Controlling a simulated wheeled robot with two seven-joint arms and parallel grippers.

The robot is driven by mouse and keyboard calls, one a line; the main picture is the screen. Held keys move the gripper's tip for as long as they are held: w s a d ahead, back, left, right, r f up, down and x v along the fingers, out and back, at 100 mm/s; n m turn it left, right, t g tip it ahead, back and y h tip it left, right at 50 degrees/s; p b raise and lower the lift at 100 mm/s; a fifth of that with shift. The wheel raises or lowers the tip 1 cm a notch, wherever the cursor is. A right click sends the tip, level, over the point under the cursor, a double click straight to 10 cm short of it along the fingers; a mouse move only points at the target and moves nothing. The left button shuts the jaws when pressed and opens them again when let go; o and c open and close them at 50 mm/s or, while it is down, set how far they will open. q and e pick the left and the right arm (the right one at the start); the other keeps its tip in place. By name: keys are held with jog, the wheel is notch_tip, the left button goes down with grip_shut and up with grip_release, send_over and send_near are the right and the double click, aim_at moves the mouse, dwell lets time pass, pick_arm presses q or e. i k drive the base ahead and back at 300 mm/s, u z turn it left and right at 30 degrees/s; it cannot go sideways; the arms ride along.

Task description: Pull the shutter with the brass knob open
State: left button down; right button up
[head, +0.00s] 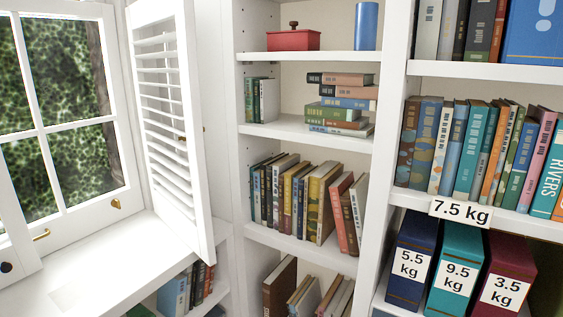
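A white louvred shutter (165,122) stands at the right side of the window, swung out from the panes at an angle. A tiny brownish fitting (181,138) shows on its louvred face, too small to tell if it is a brass knob. A small brass-coloured fitting (115,203) sits on the lower right of the window frame (90,228), and a brass-coloured handle (41,235) is on the frame further left. A dark round knob (6,267) sits on a white panel at the left edge. Neither of my grippers is in view.
A white sill (120,262) runs below the window and looks mostly clear. Low shelves with books (185,290) lie under it. A tall white bookcase (240,150) stands right of the shutter, with books, a red lidded box (293,40) and weight-labelled boxes (455,270).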

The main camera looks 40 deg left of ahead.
aim_at(174, 206)
jog(key=z, duration=0.8)
jog(key=i, duration=1.15)
jog(key=u, duration=3.45)
